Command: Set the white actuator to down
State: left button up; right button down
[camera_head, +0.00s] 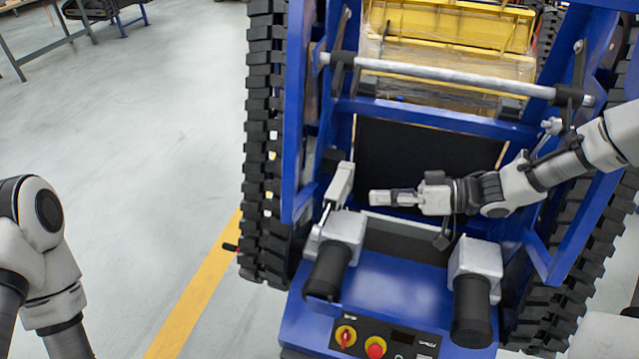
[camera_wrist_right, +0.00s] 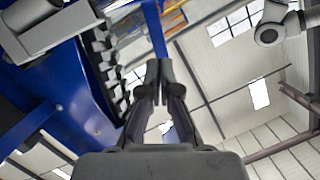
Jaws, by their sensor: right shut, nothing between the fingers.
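A white actuator (camera_head: 340,185) stands on the left side of the blue tracked carrier, its pale arm slanting upward above a white housing (camera_head: 345,230) with a black cylinder. A second white housing (camera_head: 475,258) with a black cylinder is at the right; whether it has a similar arm is hidden or unclear. My right gripper (camera_head: 374,198) comes in from the right and points left, a short way right of the slanted arm, with no clear contact. Its fingers are shut and empty in the right wrist view (camera_wrist_right: 159,72). My left arm shows at the left edge, its gripper out of view.
The carrier's blue frame (camera_head: 430,118) and grey crossbar (camera_head: 455,78) rise behind my right gripper. Black tracks (camera_head: 265,150) flank it. A control panel (camera_head: 385,340) with red knobs is at the front. Open floor (camera_head: 150,130) lies to the left.

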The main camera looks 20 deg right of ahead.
send_over(317, 224)
jog(key=d, duration=0.4)
notch_tip(317, 224, down, 2)
jog(key=f, duration=0.1)
jog(key=a+f, duration=0.1)
jog(key=f, duration=0.2)
jog(key=shift+s+a, duration=0.2)
jog(key=shift+s, duration=0.2)
jog(key=shift+s+a+f+b, duration=0.1)
jog(key=shift+f+b, duration=0.2)
jog(key=shift+f, duration=0.1)
jog(key=shift+s+a+f+b, duration=0.1)
jog(key=shift+f+b, duration=0.15)
jog(key=shift+f, duration=0.15)
jog(key=shift+w+d, duration=0.1)
jog(key=shift+r, duration=0.2)
